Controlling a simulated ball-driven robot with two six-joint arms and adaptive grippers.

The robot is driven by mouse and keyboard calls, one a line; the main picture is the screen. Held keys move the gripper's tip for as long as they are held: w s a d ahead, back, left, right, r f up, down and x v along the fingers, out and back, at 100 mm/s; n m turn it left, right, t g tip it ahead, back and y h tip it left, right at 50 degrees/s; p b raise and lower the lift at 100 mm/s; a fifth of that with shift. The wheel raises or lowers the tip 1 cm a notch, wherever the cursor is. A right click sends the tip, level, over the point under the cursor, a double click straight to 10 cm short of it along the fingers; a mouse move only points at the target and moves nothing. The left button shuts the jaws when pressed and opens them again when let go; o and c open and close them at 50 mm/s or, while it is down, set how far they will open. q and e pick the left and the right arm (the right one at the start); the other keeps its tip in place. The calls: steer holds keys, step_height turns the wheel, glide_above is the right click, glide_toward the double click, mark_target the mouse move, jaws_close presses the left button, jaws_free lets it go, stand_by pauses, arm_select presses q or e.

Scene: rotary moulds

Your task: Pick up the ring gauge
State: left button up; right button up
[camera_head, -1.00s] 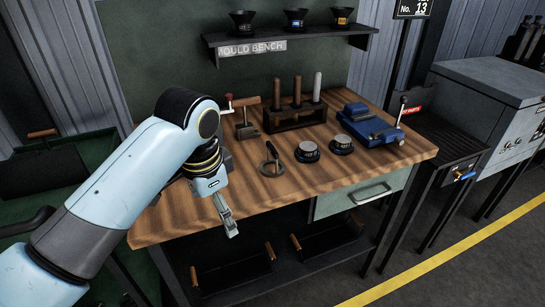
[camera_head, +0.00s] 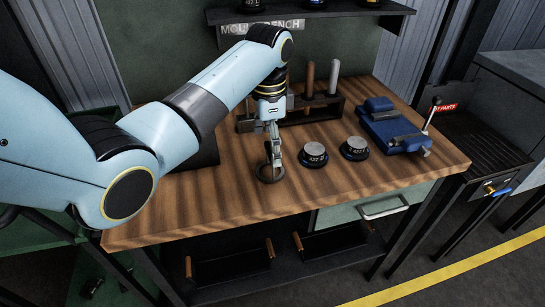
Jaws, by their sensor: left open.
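The ring gauge (camera_head: 262,176) is a dark ring with a handle, lying on the wooden workbench (camera_head: 210,212) left of two round dark pieces. My left gripper (camera_head: 272,160) points down right at the ring gauge, its fingers overlapping the gauge's upper part in the view. The jaws are open. I cannot tell whether the fingers touch the gauge. My right gripper is not in view.
Two round labelled pieces, a left one (camera_head: 313,155) and a right one (camera_head: 354,148), stand close to the right. A blue vise (camera_head: 392,128) sits at the bench's right end. A dark rack (camera_head: 318,108) with upright handles stands behind. The front left of the bench is clear.

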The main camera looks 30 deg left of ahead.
mark_target(270, 173)
arm_select(q)
steer(key=shift+f, duration=0.55)
steer(key=shift+w+f, duration=0.2)
steer(key=shift+f, duration=0.1)
step_height(270, 173, down, 5)
steer(key=shift+s+r+p, duration=0.1)
steer(key=shift+r+p, duration=0.1)
steer(key=shift+p, duration=0.15)
steer(key=shift+f, duration=0.25)
steer(key=c, duration=0.4)
steer(key=shift+c, duration=1)
steer(key=c, duration=0.4)
steer(key=shift+c, duration=0.7)
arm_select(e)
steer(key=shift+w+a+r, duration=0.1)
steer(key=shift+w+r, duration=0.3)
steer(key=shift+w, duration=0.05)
arm_select(q)
steer(key=shift+c, duration=0.3)
